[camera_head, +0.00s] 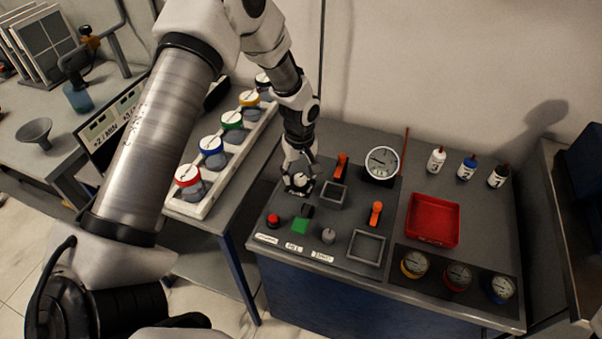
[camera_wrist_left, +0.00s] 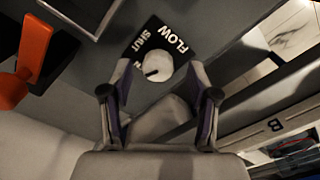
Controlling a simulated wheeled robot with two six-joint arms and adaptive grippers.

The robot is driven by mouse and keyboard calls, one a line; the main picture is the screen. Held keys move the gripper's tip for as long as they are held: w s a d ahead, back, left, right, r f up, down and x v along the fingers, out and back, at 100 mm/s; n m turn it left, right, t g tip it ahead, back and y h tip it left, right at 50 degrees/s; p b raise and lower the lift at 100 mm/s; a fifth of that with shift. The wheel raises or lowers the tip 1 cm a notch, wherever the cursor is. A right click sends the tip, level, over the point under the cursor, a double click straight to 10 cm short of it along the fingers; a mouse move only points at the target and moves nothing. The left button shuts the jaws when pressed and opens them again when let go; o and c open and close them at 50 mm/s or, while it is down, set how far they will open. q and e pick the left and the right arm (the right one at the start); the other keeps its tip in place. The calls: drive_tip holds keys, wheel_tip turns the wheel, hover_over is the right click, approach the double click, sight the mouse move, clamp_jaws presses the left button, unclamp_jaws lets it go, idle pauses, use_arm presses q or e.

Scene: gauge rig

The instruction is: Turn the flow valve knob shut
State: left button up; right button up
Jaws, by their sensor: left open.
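The flow valve knob (camera_wrist_left: 158,66) is a pale round cap with a short dark mark, on a black label plate (camera_wrist_left: 160,38) that reads FLOW and SHUT; other lettering on it is partly hidden. My left gripper (camera_wrist_left: 158,76) is open, with one finger on each side of the knob in the wrist view; I cannot tell whether either finger touches it. In the head view my left gripper (camera_head: 298,188) points down over the panel's back left part and mostly hides the knob and its label. My right gripper is not in view.
An orange lever (camera_head: 342,165) stands close to the right of my left gripper. A rack of colour-lidded jars (camera_head: 232,121) stands left.

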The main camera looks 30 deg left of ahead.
use_arm(q)
drive_tip(key=shift+w+f, duration=0.3)
drive_tip(key=shift+f, duration=0.5)
drive_tip(key=shift+s+r, duration=0.2)
drive_tip(key=shift+s, duration=0.05)
drive_tip(key=shift+c, duration=0.4)
clamp_jaws()
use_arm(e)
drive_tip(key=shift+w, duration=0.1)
